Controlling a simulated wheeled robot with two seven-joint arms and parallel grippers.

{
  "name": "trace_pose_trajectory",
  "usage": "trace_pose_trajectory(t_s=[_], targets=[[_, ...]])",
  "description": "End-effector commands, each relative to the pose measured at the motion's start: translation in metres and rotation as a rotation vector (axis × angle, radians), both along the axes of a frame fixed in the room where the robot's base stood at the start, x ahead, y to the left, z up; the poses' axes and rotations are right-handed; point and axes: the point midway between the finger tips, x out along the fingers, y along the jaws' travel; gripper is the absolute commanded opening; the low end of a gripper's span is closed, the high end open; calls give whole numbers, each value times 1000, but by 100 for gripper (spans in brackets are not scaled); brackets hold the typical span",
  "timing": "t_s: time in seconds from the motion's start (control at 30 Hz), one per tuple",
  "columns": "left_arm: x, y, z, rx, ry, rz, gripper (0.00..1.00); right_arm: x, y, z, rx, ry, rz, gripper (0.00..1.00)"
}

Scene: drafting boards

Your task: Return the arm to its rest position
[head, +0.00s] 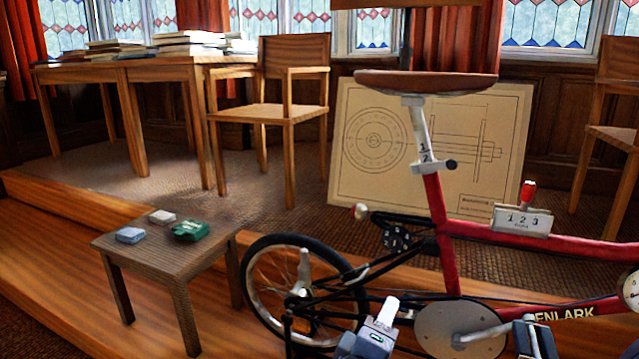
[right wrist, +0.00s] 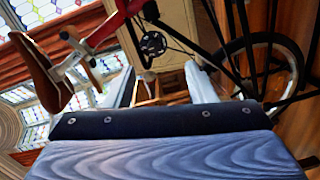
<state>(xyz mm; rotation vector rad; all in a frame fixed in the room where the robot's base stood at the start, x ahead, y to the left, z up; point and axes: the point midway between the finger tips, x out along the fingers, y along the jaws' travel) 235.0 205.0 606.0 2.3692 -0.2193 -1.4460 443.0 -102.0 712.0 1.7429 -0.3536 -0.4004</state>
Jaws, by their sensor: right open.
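My right gripper (head: 386,312) shows at the bottom middle of the head view, in front of the red bicycle's (head: 437,215) lower rear part. It is a blue-grey body with a pale finger pointing up. In the right wrist view my right gripper (right wrist: 160,80) has two pale fingers spread apart with nothing held between them. The bicycle's frame, saddle (right wrist: 38,75) and wheel (right wrist: 265,75) lie beyond the fingers. The rest of my right arm is hidden below the head view's edge.
A low wooden table (head: 140,243) with small items stands left of the bicycle's rear wheel (head: 262,280). A raised wooden step edge (head: 60,205) runs behind it. A desk, a chair (head: 268,110) and a leaning drawing board (head: 345,175) stand farther back.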

Motion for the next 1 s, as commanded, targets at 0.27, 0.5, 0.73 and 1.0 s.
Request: trace_pose_trajectory(t_s=[0.27, 0.5, 0.73, 1.0], targets=[[0, 0, 1, 0, -1, 0, 36, -11, -52, -19, 73, 143, -130, 50], [0, 0, 1, 0, -1, 0, 36, -49, -120, -55, 244, 375, -313, 50], [0, 0, 3, 0, -1, 0, 36, -145, -168, -113, 729, 707, -509, 50], [0, 0, 4, 0, -1, 0, 36, -204, -132, -124, 1343, 761, -479, 50]])
